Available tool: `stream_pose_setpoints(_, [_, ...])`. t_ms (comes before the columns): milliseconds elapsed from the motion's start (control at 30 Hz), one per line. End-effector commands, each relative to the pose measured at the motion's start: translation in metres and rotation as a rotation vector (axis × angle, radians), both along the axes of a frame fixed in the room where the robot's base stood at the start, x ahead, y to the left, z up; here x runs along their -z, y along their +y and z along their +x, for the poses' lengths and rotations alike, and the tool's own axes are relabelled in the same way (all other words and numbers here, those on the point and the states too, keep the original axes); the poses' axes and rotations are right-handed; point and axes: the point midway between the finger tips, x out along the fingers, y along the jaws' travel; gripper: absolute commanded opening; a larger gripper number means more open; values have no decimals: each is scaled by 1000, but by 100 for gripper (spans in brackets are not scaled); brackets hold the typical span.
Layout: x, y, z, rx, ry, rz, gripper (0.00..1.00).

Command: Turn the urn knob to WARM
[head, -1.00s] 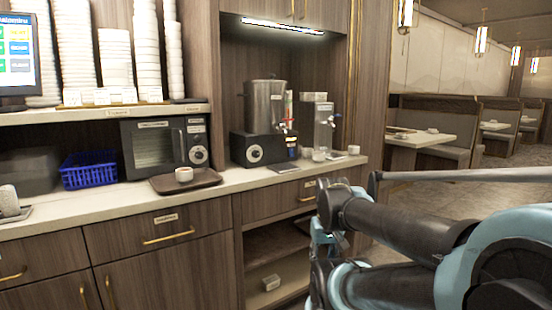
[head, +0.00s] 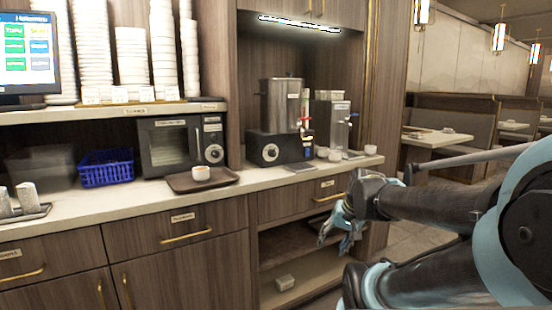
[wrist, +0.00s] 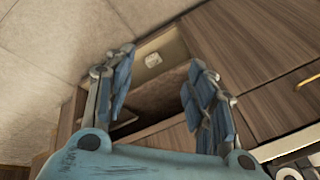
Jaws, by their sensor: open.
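The silver urn (head: 280,105) stands on a black base in the lit alcove, on the counter in the head view. Its round knob (head: 270,152) is on the front of the black base. The knob's setting is too small to read. My gripper (head: 340,232) hangs below the counter's front edge, in front of the open shelf, well below and to the right of the knob. In the wrist view my gripper (wrist: 160,85) has its two fingers wide apart with nothing between them. The urn does not show in the wrist view.
A drinks dispenser (head: 330,120) and small cups (head: 334,154) stand right of the urn. A tray (head: 183,184) with a white cup (head: 201,173) lies before the microwave (head: 168,146). The counter edge (head: 290,181) lies between gripper and urn.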

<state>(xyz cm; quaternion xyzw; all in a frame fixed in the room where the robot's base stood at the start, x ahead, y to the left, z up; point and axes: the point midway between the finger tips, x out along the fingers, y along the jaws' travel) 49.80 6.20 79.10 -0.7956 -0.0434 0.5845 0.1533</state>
Motion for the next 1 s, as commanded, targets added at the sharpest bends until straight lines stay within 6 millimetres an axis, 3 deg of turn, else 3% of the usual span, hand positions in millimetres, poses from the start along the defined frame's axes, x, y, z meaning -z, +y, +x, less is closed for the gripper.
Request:
stream_pose_setpoints(200, [-37,52,68,163,-60,310,50])
stream_pose_setpoints(500, [-92,100,159,406,-70,754,50])
stream_pose_setpoints(733, [-130,115,227,602,-22,1099,50])
stream_pose_setpoints(1000, [-157,111,294,812,86,1468,50])
